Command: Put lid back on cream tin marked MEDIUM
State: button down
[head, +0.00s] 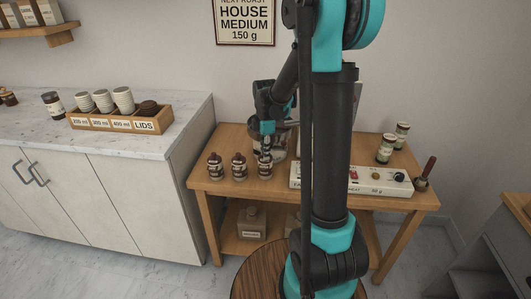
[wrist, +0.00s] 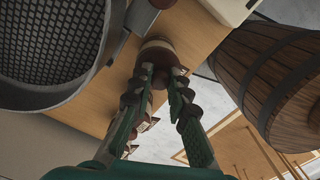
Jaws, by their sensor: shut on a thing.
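Three small brown-and-cream tins with brown knobbed tops stand in a row at the left front of the wooden table: a left tin (head: 215,166), a middle tin (head: 239,167) and a right tin (head: 265,166). Their labels are too small to read. My gripper (head: 268,128) is above the right tin. In the wrist view my gripper (wrist: 162,78) has its fingertips around a brown knob, which looks like that of a lid. A cream-sided round tin (wrist: 155,46) shows just beyond the fingertips. I cannot tell whether lid and tin touch.
A metal mesh drum (wrist: 50,45) is close to my gripper at the left. A control box (head: 350,178) with switches and two jars (head: 386,149) are on the table's right side. A wooden barrel (wrist: 285,75) stands in front. A cup and lid rack (head: 120,122) is on the left counter.

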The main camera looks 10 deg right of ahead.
dwell(0.3)
jog(key=c, duration=0.9)
grip_release()
jog(key=shift+r, duration=3.5)
grip_shut()
